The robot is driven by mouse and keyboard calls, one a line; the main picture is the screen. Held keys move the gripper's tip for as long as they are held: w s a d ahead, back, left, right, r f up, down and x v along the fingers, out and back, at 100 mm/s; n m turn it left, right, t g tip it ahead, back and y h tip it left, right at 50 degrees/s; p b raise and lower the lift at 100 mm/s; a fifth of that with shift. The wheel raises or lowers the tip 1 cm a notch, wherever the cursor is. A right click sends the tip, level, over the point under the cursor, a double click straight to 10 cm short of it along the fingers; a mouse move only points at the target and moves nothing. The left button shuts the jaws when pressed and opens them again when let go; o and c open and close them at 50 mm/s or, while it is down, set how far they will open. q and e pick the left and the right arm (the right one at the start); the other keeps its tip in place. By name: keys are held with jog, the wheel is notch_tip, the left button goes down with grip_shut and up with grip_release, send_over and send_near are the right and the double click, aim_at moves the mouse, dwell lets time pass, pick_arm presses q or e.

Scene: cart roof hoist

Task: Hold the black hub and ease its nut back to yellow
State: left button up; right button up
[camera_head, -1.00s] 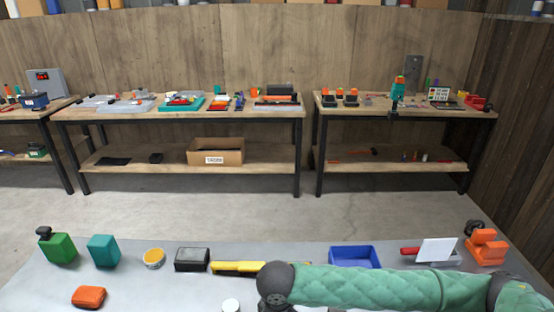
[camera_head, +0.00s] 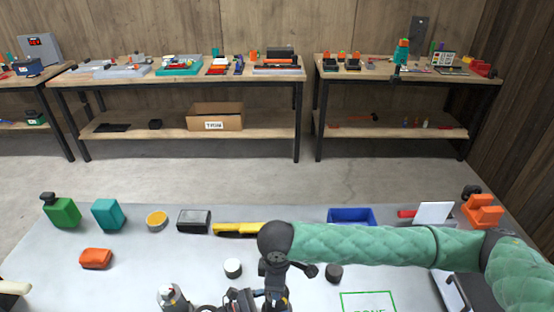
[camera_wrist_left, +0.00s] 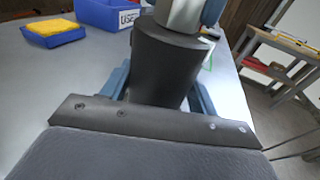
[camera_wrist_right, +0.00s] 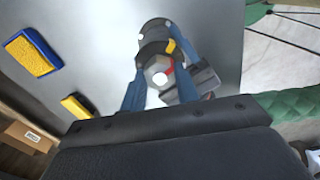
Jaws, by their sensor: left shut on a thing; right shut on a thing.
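The black hub (camera_wrist_left: 165,65) fills the middle of the left wrist view, between the blue fingers of my left gripper (camera_wrist_left: 160,88), which is shut on it. A silver part sits at its upper end. In the right wrist view, my right gripper (camera_wrist_right: 160,82) has its blue fingers on either side of the silver nut (camera_wrist_right: 157,72) and is shut on it. Red and yellow marks (camera_wrist_right: 182,46) show beside the nut, with black hub body (camera_wrist_right: 153,46) behind. Which mark the nut lines up with I cannot tell. In the head view this work is at the bottom edge, mostly cut off.
A blue bin (camera_head: 352,215), yellow tool (camera_head: 238,229) and dark box (camera_head: 194,220) line the bench's far side. An orange block (camera_head: 96,258) lies at left. A green-framed zone (camera_head: 368,303) is at front right.

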jog(key=shift+n, duration=1.2)
jog(key=o, duration=1)
jog(key=shift+m, duration=1.2)
jog(key=shift+m, duration=1.1)
